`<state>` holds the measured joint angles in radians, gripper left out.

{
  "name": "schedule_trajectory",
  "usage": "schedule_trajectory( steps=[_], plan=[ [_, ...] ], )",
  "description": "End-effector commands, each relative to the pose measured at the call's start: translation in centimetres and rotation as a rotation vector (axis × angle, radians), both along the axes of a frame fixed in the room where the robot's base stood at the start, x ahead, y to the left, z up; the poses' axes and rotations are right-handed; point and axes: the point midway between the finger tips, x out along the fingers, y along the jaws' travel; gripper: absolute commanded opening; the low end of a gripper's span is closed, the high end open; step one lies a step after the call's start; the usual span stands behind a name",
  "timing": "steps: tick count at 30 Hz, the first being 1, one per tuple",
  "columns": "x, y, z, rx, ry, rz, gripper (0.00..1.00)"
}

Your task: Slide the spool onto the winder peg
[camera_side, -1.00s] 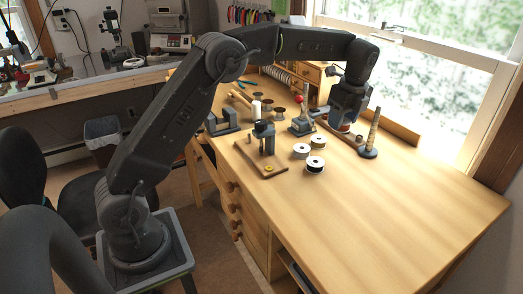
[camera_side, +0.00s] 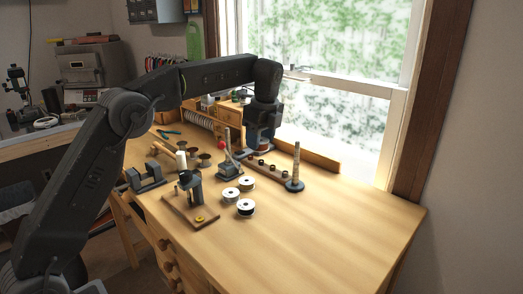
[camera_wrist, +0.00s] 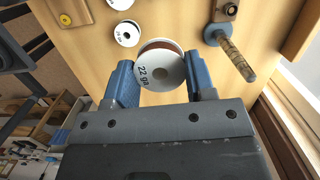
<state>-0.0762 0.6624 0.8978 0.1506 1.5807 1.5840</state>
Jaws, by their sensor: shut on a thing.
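My gripper (camera_wrist: 161,74) is shut on a spool (camera_wrist: 174,64) with white flanges, copper-coloured wire and a "22 ga" label. Its flange and centre hole face the wrist camera, between the two blue fingers. In the side view, my gripper (camera_side: 262,137) holds it raised over the far end of a wooden strip. A wooden base (camera_side: 177,208) bears a grey upright (camera_side: 192,187) and a small yellow ring-like piece (camera_side: 199,218). It looks like the winder, left of and nearer than my gripper. I cannot clearly make out its peg.
A tapered mandrel (camera_side: 296,168) stands close right of my gripper. The wooden strip (camera_side: 282,174) has several dark spots. White spools (camera_side: 245,208) lie between the wooden base and strip. A red-knobbed tool (camera_side: 229,167) and grey vise (camera_side: 147,178) stand left. The bench's right half is clear.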

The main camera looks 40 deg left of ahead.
Motion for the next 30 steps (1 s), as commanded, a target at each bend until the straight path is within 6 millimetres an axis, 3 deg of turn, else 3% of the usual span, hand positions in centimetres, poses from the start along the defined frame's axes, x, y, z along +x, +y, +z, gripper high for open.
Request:
schedule_trajectory(
  steps=[11,18,27,30],
  plan=[
    [-4.8,7.2,0.7,0.001,-0.002,0.169,0.26],
    [-11.6,13.1,0.6,0.002,-0.001,0.35,0.26],
    [-17.8,16.2,-0.1,0.003,-0.002,0.496,0.26],
    [-18.0,16.2,-1.8,0.001,0.002,0.498,0.26]
  ],
)
